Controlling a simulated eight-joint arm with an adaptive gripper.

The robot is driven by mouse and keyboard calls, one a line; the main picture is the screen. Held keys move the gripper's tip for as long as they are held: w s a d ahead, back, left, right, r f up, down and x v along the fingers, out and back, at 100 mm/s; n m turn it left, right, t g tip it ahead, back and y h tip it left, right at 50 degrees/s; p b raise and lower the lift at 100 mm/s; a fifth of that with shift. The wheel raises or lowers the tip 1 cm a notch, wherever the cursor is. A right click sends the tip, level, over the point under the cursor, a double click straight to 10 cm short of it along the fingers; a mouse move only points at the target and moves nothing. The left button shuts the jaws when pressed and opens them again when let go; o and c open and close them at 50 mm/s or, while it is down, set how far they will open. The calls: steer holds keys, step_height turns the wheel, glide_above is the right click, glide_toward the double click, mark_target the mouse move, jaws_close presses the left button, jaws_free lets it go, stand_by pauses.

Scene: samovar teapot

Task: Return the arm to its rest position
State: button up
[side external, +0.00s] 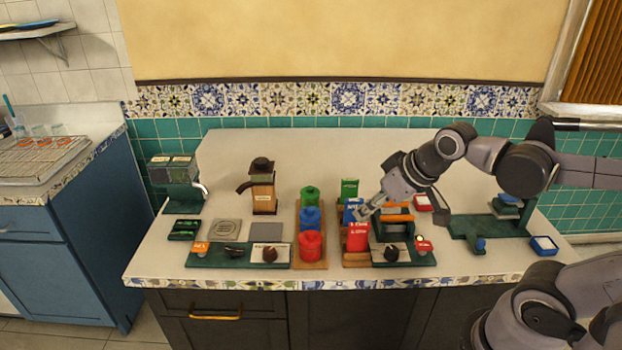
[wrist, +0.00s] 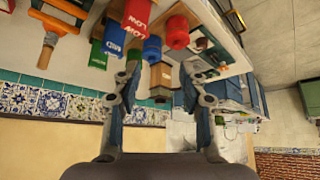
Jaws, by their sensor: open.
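My gripper (side external: 364,212) is at the right-middle of the counter, close to the upright red box (side external: 357,237) and blue box (side external: 352,211) in the side external view. Whether it touches them I cannot tell. In the wrist view my gripper (wrist: 158,82) has its two fingers spread apart with nothing held between them. The wrist picture is upside down, with the counter at the top and the tiled wall below. The brown pot with a spout (side external: 263,190) stands upright at the back of the counter, well left of my gripper.
Green, blue and red canisters (side external: 311,245) stand in a row left of the boxes. A dark green station with a black knob (side external: 391,253) is right of the boxes. The back counter is mostly clear.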

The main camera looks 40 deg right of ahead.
steer(key=shift+s+a+f+n, duration=0.15)
steer(key=shift+s+a+f, duration=0.15)
steer(key=shift+s+a, duration=0.25)
steer(key=shift+s+a+f+n, duration=0.15)
steer(key=shift+s+a+f, duration=0.1)
steer(key=shift+s+a, duration=0.2)
steer(key=shift+w, duration=0.1)
stand_by(0.6)
